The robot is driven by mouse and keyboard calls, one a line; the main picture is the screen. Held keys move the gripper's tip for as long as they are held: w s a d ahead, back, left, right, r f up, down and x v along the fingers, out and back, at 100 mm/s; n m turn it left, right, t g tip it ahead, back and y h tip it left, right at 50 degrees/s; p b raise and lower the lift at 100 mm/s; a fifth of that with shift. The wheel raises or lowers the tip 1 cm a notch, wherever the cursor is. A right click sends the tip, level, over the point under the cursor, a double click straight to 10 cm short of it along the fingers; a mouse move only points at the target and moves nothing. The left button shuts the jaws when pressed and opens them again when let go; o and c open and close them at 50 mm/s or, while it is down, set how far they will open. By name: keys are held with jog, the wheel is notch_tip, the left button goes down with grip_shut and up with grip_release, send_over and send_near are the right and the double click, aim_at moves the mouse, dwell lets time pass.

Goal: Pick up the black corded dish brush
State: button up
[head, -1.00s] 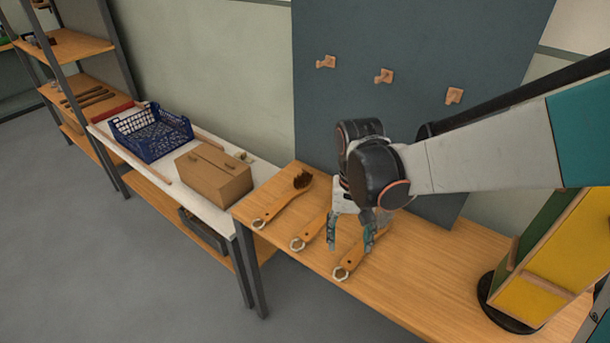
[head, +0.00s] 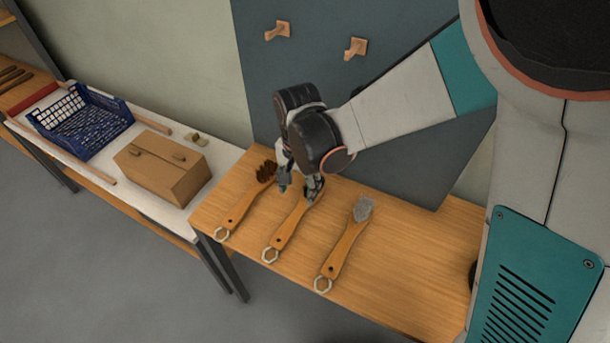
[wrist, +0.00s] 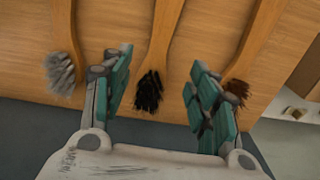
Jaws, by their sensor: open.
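The black corded dish brush (head: 288,227) is the middle of three wooden-handled brushes lying on the wooden table. Its pale cord loop (head: 270,255) is at the near end of the handle. My gripper (head: 299,187) is open over its bristle end and partly hides it in the head view. In the wrist view the black bristles (wrist: 149,92) show between the two spread fingers of my gripper (wrist: 160,82). I see no contact, and the height of the fingers above the brush is hard to tell.
A grey-bristled brush (head: 345,240) lies to the right and a brown-bristled brush (head: 242,208) to the left. A dark board (head: 400,140) with wooden pegs stands behind the table. A cardboard box (head: 165,172) and blue crate (head: 85,132) are on the white table at left.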

aim_at(301, 208)
notch_tip(301, 208, down, 8)
jog(key=b, duration=0.3)
jog(key=shift+d+f+b, duration=0.15)
jog(key=shift+f+b, duration=0.05)
jog(key=shift+b, duration=0.1)
jog(key=shift+r, duration=0.1)
jog(key=c, duration=1.2)
